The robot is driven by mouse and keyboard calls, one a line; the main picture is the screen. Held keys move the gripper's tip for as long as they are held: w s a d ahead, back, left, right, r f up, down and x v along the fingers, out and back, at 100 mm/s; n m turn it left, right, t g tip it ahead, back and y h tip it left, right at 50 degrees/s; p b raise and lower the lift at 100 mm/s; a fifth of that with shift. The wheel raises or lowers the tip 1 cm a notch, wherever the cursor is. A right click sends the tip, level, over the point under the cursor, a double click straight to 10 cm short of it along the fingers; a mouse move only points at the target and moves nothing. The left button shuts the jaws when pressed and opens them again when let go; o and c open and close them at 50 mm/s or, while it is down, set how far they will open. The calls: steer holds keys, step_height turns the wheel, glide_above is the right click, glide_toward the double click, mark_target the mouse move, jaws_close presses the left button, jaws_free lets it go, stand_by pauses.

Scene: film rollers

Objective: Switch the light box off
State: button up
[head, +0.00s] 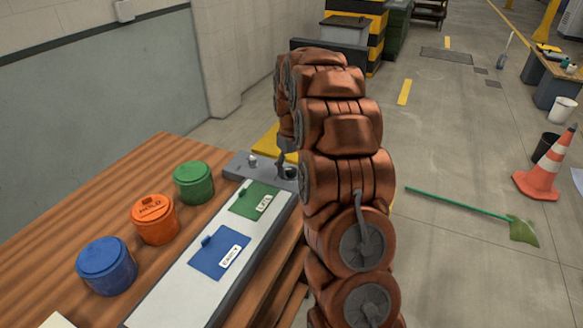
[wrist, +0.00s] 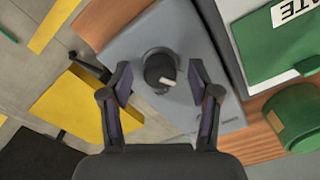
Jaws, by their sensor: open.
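The light box has a long white top (head: 178,302) and a grey control end (head: 240,165) on the wooden table. In the wrist view the grey end (wrist: 195,105) carries a round black knob (wrist: 158,68) with a white pointer mark aimed toward the lower right. My gripper (wrist: 160,84) is open, with one finger on each side of the knob and visible gaps. Whether the fingertips are level with the knob is unclear. In the head view my gripper (head: 286,158) is over the grey end, partly hidden by my arm.
Blue (head: 106,266), orange (head: 154,219) and green (head: 193,182) lidded jars stand left of the box. A blue card (head: 218,252) and a green card (head: 252,198) lie on its top. A yellow object (wrist: 85,108) is beside the grey end. A traffic cone (head: 545,168) stands on the floor.

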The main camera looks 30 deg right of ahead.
mark_target(291, 169)
step_height(291, 169, up, 12)
stand_by(0.7)
steer(key=shift+a, duration=0.1)
stand_by(0.4)
steer(key=s+a+r+p, duration=0.2)
steer(key=s+a+r, duration=0.1)
steer(key=s+a, duration=0.5)
steer(key=s+a+r+p, duration=0.2)
steer(key=s+a+r, duration=0.1)
steer(key=s+a, duration=0.5)
steer(key=s+a+f+g+p, duration=0.1)
steer(key=s+a, duration=0.3)
steer(key=s, duration=0.7)
steer(key=s+a+f+p, duration=0.1)
steer(key=s+a+p, duration=0.2)
steer(key=s, duration=0.8)
steer(key=shift+a+f+g+p, duration=0.15)
steer(key=shift+a+g+p, duration=0.15)
steer(key=shift+a+g, duration=0.1)
